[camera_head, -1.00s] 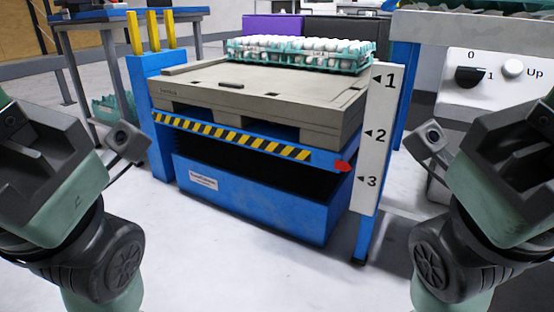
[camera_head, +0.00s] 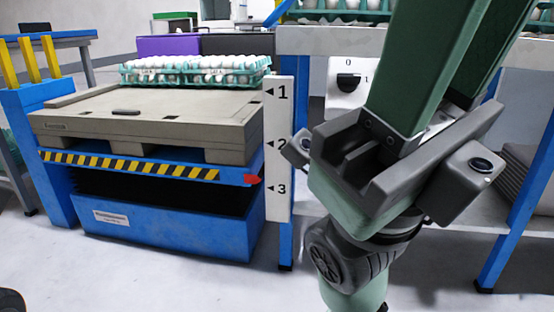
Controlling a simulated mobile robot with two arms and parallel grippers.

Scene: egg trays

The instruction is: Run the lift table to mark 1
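The blue lift table (camera_head: 170,222) stands at left with a grey pallet (camera_head: 150,118) on its platform. Its red pointer (camera_head: 253,180) is slightly above mark 3, well below mark 1, on the white scale post (camera_head: 279,212). The white control panel (camera_head: 340,102) is behind and right of the post. Its black knob (camera_head: 348,82) shows between 0 and 1. The rest, including the Up button, is hidden by my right arm. My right gripper (camera_head: 455,60) rises large in front of the panel, its fingertips beyond the top edge. My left gripper is out of view.
Teal trays of white eggs (camera_head: 200,73) lie on the pallet's back. A workbench (camera_head: 310,42) with more egg trays stands behind my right arm. Yellow posts (camera_head: 30,62) rise at the table's left. White floor is free in front.

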